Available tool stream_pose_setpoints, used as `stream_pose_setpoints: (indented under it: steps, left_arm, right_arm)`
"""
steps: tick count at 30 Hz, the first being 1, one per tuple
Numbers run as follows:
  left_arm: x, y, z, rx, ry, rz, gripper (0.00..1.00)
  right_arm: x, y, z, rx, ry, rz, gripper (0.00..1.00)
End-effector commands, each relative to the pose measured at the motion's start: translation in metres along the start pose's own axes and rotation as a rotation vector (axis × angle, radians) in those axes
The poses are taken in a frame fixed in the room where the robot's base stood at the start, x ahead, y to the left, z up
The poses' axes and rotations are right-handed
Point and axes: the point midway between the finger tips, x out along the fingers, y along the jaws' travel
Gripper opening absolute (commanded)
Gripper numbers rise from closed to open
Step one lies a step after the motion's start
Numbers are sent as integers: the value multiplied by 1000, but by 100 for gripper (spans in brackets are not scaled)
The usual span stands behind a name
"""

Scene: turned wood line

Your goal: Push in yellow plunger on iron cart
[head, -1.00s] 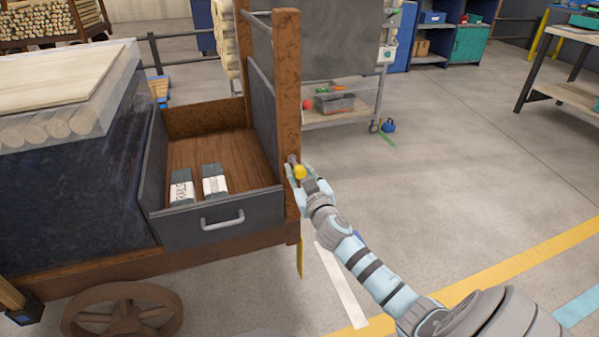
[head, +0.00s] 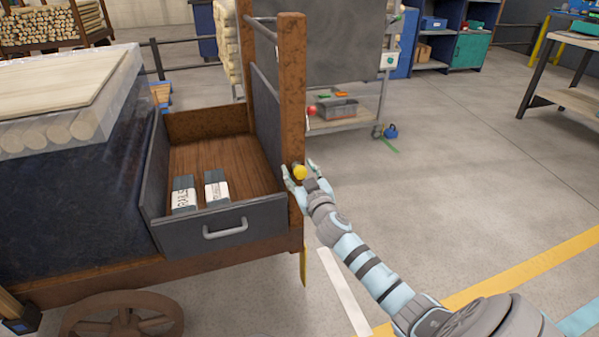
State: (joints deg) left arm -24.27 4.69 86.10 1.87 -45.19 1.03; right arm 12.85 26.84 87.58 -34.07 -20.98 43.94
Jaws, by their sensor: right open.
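The iron cart (head: 150,272) stands at the left, with rusty brown posts and a wooden wheel. The yellow plunger (head: 299,172) sticks out from the side of the cart's front right post (head: 291,115), low down and just above the drawer front's level. My right gripper (head: 301,171) is open at the plunger, with one finger on each side of it. I cannot tell whether the fingers touch the plunger or the post. My left gripper is not in view.
An open drawer (head: 207,231) of the cart holds two labelled blocks (head: 185,194). A grey wheeled rack (head: 345,118) stands behind the post. A workbench (head: 563,85) is at the far right. The floor (head: 470,190) to the right is clear.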

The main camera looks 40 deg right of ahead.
Motion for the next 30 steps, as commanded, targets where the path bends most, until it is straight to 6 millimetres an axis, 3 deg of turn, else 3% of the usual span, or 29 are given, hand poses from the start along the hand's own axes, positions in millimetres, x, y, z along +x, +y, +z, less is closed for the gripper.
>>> stream_pose_setpoints:
  steps: [5,12,18,30]
  left_arm:
    - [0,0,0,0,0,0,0]
    - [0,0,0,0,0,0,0]
    - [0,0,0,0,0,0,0]
    - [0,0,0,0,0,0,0]
  right_arm:
    - [-15,-1,1,-3,-1,-2,49]
    - [-80,-2,1,-3,-2,-5,49]
    - [-116,-1,0,-1,-1,-2,49]
    - [-120,-1,0,0,0,-1,49]
